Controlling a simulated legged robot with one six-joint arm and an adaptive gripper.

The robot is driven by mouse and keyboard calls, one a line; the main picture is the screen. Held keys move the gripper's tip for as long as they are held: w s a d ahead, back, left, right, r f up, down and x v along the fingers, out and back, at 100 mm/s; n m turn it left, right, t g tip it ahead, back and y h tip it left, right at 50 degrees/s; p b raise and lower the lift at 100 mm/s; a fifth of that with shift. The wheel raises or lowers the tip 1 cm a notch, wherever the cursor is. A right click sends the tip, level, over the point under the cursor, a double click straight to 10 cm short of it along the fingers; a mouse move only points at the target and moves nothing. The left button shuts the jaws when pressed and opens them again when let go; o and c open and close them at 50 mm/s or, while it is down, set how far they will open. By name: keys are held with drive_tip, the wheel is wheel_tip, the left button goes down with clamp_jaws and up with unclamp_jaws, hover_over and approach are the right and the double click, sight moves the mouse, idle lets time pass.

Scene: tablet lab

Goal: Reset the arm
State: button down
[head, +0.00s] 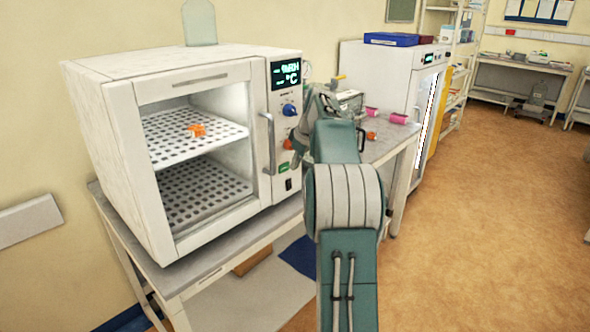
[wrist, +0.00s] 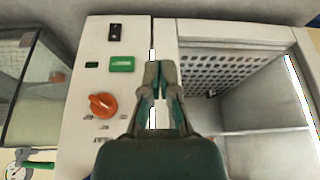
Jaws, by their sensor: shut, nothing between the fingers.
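My arm reaches forward from the bottom of the head view toward the front of a white lab oven (head: 190,85). My gripper (wrist: 161,65) is shut and empty. In the wrist view it is in front of the oven's front, between the control panel (wrist: 110,85) and the glass door window (wrist: 250,100). I cannot tell whether it touches the oven. In the head view, the gripper's tips are hard to make out beside the control panel. The oven door looks closed, with its handle (head: 268,143) at the window's right side.
An orange object (head: 197,130) lies on the oven's upper perforated shelf. Pink cups (head: 398,118) stand on the bench (head: 398,141) right of my arm. A white cabinet (head: 390,70) with a blue box (head: 391,39) stands behind. The brown floor (head: 490,220) at right is clear.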

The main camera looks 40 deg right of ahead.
drive_tip(key=v, duration=0.6)
drive_tip(key=s+a+r, duration=0.1)
drive_tip(key=s+a, duration=0.2)
drive_tip(key=a, duration=0.6)
drive_tip(key=s+a+r+m, duration=0.1)
drive_tip(key=s+a+r, duration=0.15)
drive_tip(key=a, duration=0.55)
drive_tip(key=s+a+r, duration=0.1)
drive_tip(key=s+a, duration=0.2)
drive_tip(key=a, duration=0.6)
drive_tip(key=s+a+f, duration=0.6)
drive_tip(key=s, duration=0.3)
drive_tip(key=s+a+f+m+t, duration=0.1)
drive_tip(key=s+a+f, duration=0.5)
drive_tip(key=s, duration=0.3)
drive_tip(key=shift+a+f+h, duration=0.2)
drive_tip(key=shift+a+h, duration=0.1)
drive_tip(key=shift+h, duration=0.1)
drive_tip(key=c, duration=1.3)
unclamp_jaws()
drive_tip(key=shift+c, duration=0.2)
